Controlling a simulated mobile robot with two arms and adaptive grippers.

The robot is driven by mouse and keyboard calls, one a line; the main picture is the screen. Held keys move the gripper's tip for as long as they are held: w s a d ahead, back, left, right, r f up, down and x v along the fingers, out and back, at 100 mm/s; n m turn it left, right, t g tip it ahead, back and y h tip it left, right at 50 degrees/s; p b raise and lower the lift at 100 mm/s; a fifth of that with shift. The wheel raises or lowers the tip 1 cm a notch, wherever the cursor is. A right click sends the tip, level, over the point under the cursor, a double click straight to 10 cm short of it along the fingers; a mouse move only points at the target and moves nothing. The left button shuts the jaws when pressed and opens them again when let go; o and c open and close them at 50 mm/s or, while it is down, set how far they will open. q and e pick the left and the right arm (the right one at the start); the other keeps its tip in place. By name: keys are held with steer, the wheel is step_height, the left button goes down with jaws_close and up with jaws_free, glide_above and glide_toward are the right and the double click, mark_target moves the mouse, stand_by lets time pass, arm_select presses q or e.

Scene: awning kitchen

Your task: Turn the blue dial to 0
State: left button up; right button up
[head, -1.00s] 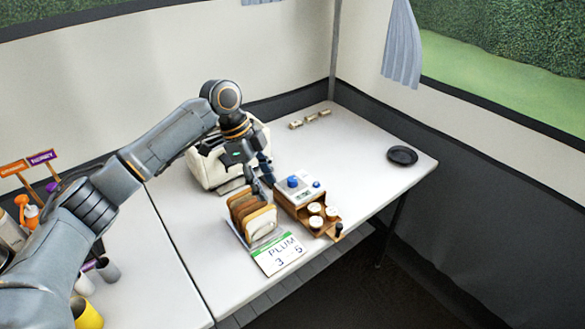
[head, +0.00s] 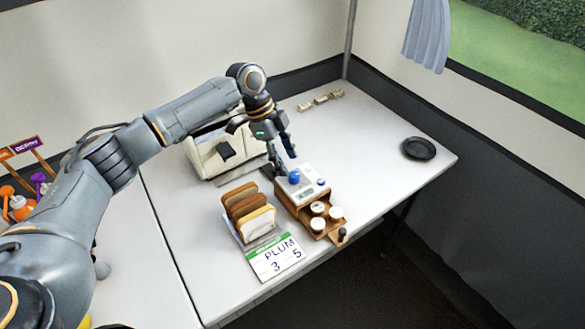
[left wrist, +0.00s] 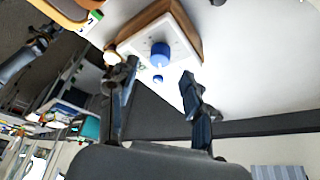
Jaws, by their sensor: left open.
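The blue dial (head: 294,177) sits on the white top plate of a small wooden box (head: 287,195). A smaller blue knob (head: 321,182) is beside it on the same plate. My left gripper (head: 282,160) is open above the dial, its fingers pointing down. In the left wrist view the dial (left wrist: 160,52) lies beyond and between the two fingertips (left wrist: 160,78), with a gap to each. No contact with the dial shows. The dial's marking is too small to read. My right gripper is not in view.
A cream toaster (head: 205,155) stands behind my left gripper. A black plate (head: 419,148) lies right, with clear table between.

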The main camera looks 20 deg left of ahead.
mark_target(294, 174)
arm_select(q)
steer(key=x, duration=0.3)
steer(key=shift+d+f, duration=0.15)
steer(key=shift+f, duration=0.1)
steer(key=shift+d+f, duration=0.1)
steer(key=shift+f, duration=0.3)
steer(key=shift+c, duration=0.2)
steer(key=c, duration=0.7)
jaws_close()
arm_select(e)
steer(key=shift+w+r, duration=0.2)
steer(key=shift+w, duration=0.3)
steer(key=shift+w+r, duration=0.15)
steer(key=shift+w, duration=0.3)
